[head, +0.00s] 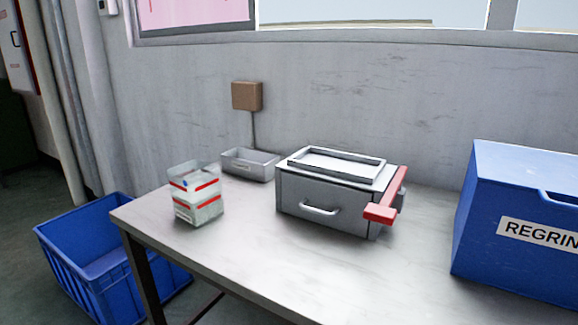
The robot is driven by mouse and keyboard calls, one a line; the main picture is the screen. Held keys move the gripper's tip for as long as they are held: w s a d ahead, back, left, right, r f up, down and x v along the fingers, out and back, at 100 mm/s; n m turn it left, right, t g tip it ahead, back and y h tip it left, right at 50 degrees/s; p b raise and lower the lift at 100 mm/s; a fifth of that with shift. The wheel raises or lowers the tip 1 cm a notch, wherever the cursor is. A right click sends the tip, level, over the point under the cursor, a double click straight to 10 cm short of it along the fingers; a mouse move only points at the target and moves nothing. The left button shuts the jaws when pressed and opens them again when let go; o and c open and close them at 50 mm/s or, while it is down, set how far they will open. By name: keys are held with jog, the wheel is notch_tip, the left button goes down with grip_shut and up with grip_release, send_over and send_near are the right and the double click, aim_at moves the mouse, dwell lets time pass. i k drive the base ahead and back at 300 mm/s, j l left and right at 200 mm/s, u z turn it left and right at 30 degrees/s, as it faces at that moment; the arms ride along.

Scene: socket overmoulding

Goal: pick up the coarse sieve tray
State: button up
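A grey metal box (325,205) with a front handle (319,210) and a red lever (385,205) on its right side stands on the table. A shallow rectangular tray or frame (375,162) with a pale inside and a dark rim lies on top of the box. A smaller grey tray (248,170) with a front handle stands on the table left of the box, near the wall. No mesh can be made out, so I cannot tell which is the coarse sieve tray. My gripper is not in view.
A clear container with red bands (196,200) stands on the table's left. A blue bin marked "REGRIN" (510,215) stands at the right. A blue crate (90,260) is low at the left. The table's (290,265) front is bare. A brown box (247,96) hangs on the wall.

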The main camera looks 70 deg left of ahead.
aim_at(258, 166)
jog(key=u, duration=2.6)
jog(key=i+j+z, duration=0.1)
jog(key=j, duration=0.3)
jog(key=i+j+z, duration=0.1)
jog(key=j, duration=0.3)
jog(key=i+j+z, duration=0.15)
jog(key=j, duration=0.3)
jog(key=i+j+z, duration=0.1)
jog(key=j, duration=0.3)
jog(key=i, duration=0.1)
